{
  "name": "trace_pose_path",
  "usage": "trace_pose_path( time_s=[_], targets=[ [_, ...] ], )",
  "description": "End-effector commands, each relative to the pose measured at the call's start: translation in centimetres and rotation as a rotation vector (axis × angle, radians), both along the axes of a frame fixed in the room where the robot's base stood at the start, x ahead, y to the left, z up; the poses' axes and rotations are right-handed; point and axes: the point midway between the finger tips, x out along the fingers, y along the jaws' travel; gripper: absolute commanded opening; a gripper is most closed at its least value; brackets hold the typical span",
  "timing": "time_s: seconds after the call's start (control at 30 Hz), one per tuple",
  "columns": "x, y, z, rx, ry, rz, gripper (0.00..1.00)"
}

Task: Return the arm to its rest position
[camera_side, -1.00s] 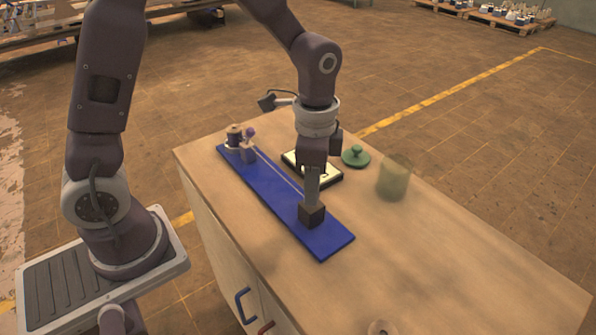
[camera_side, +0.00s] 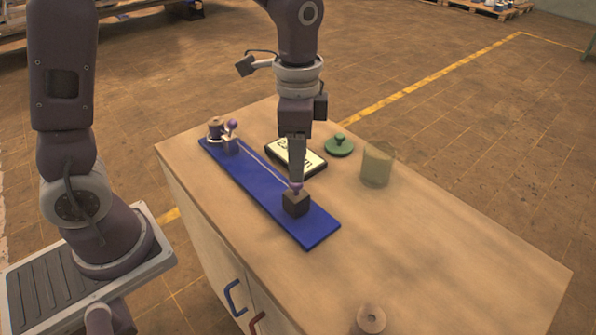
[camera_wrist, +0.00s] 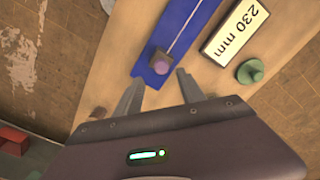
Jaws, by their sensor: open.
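My gripper (camera_side: 297,180) is above the dark block (camera_side: 295,204) at the near end of a blue board (camera_side: 262,192). A purple knob tops the block and shows just under the fingertips. In the wrist view my gripper's two fingers (camera_wrist: 160,76) are spread with nothing between them. The block with its purple knob (camera_wrist: 161,67) lies just beyond the fingertips, apart from them. A thin pale line runs along the board from the block to a fitting with a purple ball (camera_side: 232,125) and a spool (camera_side: 215,128) at the far end.
A display (camera_wrist: 236,32) reading "230 mm" lies beside the board. A green knobbed disc (camera_side: 339,147) and a translucent cylinder (camera_side: 376,166) stand to the right. A small round piece (camera_side: 371,318) is at the wooden bench's (camera_side: 450,265) front. The bench's right side is otherwise clear.

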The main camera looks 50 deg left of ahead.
Motion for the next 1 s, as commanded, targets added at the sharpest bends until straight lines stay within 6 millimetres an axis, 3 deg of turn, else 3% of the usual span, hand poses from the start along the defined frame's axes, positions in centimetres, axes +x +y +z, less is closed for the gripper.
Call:
trace_pose_path(
  time_s=[0.13,0.43,0.53,0.63,0.73,0.9,1.0],
  targets=[
    [0.1,0.0,2.0,-0.001,-0.002,0.0,0.46],
    [0.0,0.0,2.4,0.0,0.001,0.001,0.46],
    [-1.0,0.4,3.8,-0.004,-0.035,0.048,0.46],
    [-4.2,1.6,7.2,-0.022,-0.135,0.201,0.46],
    [-8.8,2.9,9.7,-0.062,-0.255,0.401,0.46],
    [-14.8,4.1,10.4,-0.148,-0.407,0.666,0.46],
    [-16.4,4.3,10.1,-0.181,-0.449,0.745,0.46]
  ],
)
